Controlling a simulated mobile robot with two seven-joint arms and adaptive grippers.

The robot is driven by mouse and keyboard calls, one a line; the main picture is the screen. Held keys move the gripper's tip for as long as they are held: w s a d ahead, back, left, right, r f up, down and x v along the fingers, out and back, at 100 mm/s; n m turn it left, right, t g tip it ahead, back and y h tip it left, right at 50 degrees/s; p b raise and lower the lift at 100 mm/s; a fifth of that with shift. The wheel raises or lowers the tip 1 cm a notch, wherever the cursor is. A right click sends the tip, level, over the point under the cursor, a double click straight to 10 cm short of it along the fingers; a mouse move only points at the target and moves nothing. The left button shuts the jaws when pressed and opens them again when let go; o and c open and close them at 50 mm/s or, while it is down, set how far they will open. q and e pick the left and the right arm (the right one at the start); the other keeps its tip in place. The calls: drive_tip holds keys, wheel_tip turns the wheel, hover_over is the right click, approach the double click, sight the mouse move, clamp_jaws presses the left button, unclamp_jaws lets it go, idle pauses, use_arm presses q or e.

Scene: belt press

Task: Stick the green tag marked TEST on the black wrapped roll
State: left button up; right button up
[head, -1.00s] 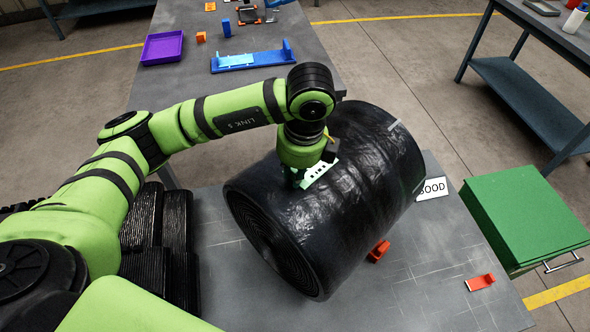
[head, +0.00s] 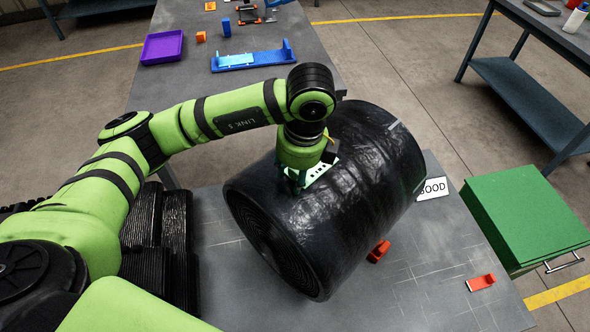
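The black wrapped roll (head: 352,205) lies on its side on the grey table, its spiral end facing the lower left. My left gripper (head: 301,183) points down at the roll's upper left surface, at or very near the wrap. A small pale green and white piece with dark marks (head: 320,171), which looks like the green tag, shows at the fingers against the roll. Its lettering is too small to read. The fingers are mostly hidden by the wrist, so I cannot tell whether they grip it or whether it is stuck. My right gripper is out of view.
Orange pieces stand by the roll (head: 378,251) and near the table's right edge (head: 481,283). A green cabinet (head: 525,205) is at the right. Black ribbed stacks (head: 160,235) are at the left.

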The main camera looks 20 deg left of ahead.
use_arm(q)
drive_tip(key=shift+w+r, duration=0.15)
drive_tip(key=shift+r, duration=0.05)
wheel_tip(320, 180, up, 12)
drive_tip(key=d, duration=0.1)
drive_tip(key=shift+s+d+f, duration=0.2)
drive_tip(key=shift+s+d, duration=0.15)
drive_tip(key=shift+s, duration=0.05)
drive_tip(key=shift+r, duration=0.15)
wheel_tip(320, 180, up, 7)
drive_tip(key=d+p, duration=0.1)
drive_tip(key=p, duration=0.4)
drive_tip(key=shift+s+f, duration=0.2)
idle(0.8)
drive_tip(key=s+r, duration=0.1)
drive_tip(key=s+r+p, duration=0.1)
drive_tip(key=s+r, duration=0.1)
drive_tip(key=s, duration=0.1)
drive_tip(key=shift+s+d+p, duration=0.1)
drive_tip(key=shift+d+p, duration=0.25)
drive_tip(key=shift+d, duration=0.05)
idle(0.3)
